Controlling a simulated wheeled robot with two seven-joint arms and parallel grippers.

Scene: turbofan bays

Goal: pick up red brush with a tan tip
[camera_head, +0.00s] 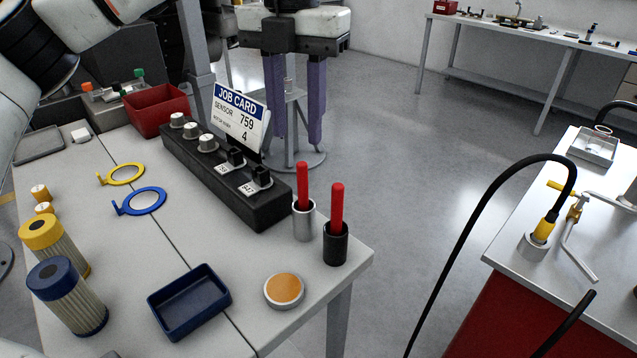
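Two red-handled tools stand upright in cups at the right front corner of the near table. One red handle (303,183) rises from a silver cup (303,222). The other red handle (337,205) rises from a black cup (335,245). Their lower ends are hidden inside the cups, so I cannot tell which has a tan tip. My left gripper (297,138) shows at the top centre, its two purple fingers wide apart, pointing down and empty. In the picture it is above the cups and behind the job card. My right gripper is not in view.
A black block with knobs (225,178) and a job card (240,116) stand left of the cups. A blue tray (189,302), a round orange-topped tin (284,290) and filters (66,296) are nearby. A red-fronted bench (520,320) with a black hose stands right.

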